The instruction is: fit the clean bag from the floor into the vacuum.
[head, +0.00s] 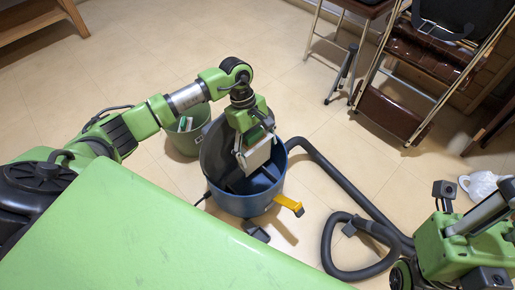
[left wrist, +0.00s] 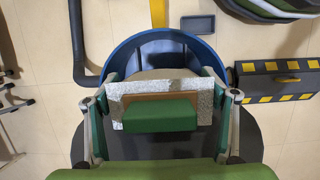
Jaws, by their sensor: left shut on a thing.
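The vacuum (head: 249,205) is a blue round canister on the floor, with its dark lid (head: 214,148) raised at the back and a yellow latch (head: 288,203) at the front. My left gripper (head: 254,145) is over the open canister, shut on the bag (head: 258,156). The bag is pale grey and speckled, with a brown and green piece on it in the left wrist view (left wrist: 118,108). The bag appears at or just above the rim; its lower part and any contact inside are hard to tell. My right gripper (head: 470,240) is partly visible at the right edge, its fingers unclear.
A grey hose (head: 345,178) curls on the floor right of the vacuum. A green bin (head: 186,138) stands behind it. A white crumpled thing (head: 482,186) lies at the right. Chairs (head: 415,80) stand at the back right. A black-and-yellow striped object (left wrist: 280,80) shows in the left wrist view.

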